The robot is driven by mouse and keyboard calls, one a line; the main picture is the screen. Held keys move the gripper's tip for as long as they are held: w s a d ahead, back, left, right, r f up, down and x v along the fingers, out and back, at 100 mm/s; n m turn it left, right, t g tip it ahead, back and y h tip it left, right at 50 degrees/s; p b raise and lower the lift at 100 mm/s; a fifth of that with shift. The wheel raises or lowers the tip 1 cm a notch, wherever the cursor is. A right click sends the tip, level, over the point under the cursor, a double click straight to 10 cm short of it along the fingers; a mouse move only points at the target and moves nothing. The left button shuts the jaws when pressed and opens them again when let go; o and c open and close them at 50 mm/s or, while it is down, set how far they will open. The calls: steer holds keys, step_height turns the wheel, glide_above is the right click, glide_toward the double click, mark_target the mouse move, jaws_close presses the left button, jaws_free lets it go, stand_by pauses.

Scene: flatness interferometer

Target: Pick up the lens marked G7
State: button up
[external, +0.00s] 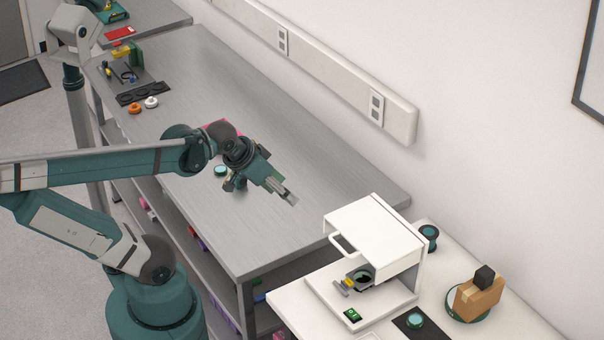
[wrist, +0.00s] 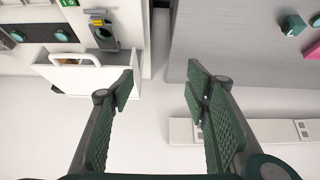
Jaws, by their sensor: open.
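I cannot read a G7 mark on anything. One round teal-topped piece (external: 414,321) lies on a dark mat on the white bench; it also shows in the wrist view (wrist: 62,35), with another round teal piece (wrist: 18,36) to its left. A small teal-topped piece (external: 221,170) sits on the metal table, left of my gripper; a teal block-like piece (wrist: 293,25) shows at the wrist view's upper right. My gripper (external: 290,198) is open and empty above the metal table in the external view. In the wrist view its fingers (wrist: 160,88) stand wide apart with nothing between them.
A white instrument (external: 375,235) with a handle and a yellow-marked holder (external: 355,283) stands on the white bench. A cardboard box (external: 477,300) with a black cube stands to its right. Orange (external: 135,108) and white pieces lie at the far table end. The table's middle is largely clear.

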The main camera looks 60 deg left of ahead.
steer(key=w+a+n+g+y, duration=0.1)
steer(key=w+a+n, duration=0.25)
steer(key=a, duration=0.25)
steer(key=w+a+n+g, duration=0.1)
steer(key=w+a+n, duration=0.25)
steer(key=a, duration=0.35)
steer(key=n+g+h, duration=0.1)
steer(key=n+g, duration=0.4)
steer(key=n, duration=0.8)
glide_toward(223, 170)
steer(key=shift+w+a+f, duration=0.15)
steer(key=shift+w+a, duration=0.25)
steer(key=shift+w, duration=0.05)
steer(key=shift+s+a+f+n, duration=0.2)
steer(key=shift+a+n, duration=0.05)
steer(key=shift+n, duration=0.05)
steer(key=shift+f, duration=1.3)
steer(key=shift+f, duration=2.6)
